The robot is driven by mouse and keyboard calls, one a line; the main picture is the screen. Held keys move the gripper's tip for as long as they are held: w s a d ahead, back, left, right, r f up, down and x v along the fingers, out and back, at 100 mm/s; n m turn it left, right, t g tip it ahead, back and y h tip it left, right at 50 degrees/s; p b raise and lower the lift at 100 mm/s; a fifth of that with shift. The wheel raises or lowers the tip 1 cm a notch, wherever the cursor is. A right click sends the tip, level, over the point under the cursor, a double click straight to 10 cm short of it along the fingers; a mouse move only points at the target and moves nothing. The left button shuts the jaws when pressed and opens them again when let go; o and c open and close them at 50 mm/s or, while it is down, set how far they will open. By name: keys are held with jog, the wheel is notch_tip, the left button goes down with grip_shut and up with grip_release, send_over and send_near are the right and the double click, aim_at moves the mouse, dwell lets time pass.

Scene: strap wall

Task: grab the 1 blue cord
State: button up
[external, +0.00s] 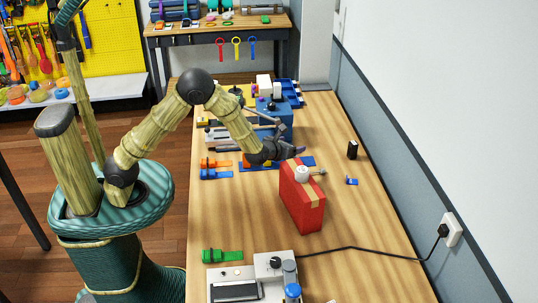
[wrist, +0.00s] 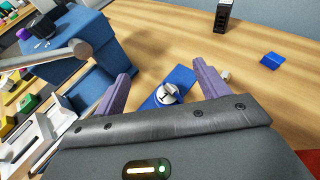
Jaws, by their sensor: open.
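My gripper (wrist: 166,80) is open, with its two purple fingers apart and nothing between them in contact. Beyond the fingers in the wrist view, a blue strap (wrist: 181,76) lies on the wooden table. A round silver-white piece (wrist: 167,94) with a dark mark sits on or over it. In the external view my gripper (external: 299,150) is over the middle of the table, and a blue piece (external: 307,161) shows just beneath it. Another blue strap (external: 215,174) lies at the table's left edge, below an orange one (external: 215,163). I cannot tell which is the cord.
A red box (external: 301,205) with a white knob stands just in front of my gripper. A blue machine (wrist: 73,43) is close on the left in the wrist view. A small blue block (wrist: 271,60) and a black block (wrist: 222,16) stand right. The right table is mostly clear.

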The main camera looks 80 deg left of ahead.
jog(key=shift+f, duration=2.9)
jog(key=shift+f, duration=0.5)
jog(key=p+x, duration=0.1)
jog(key=x, duration=0.4)
jog(key=shift+f, duration=0.1)
jog(key=c, duration=1.1)
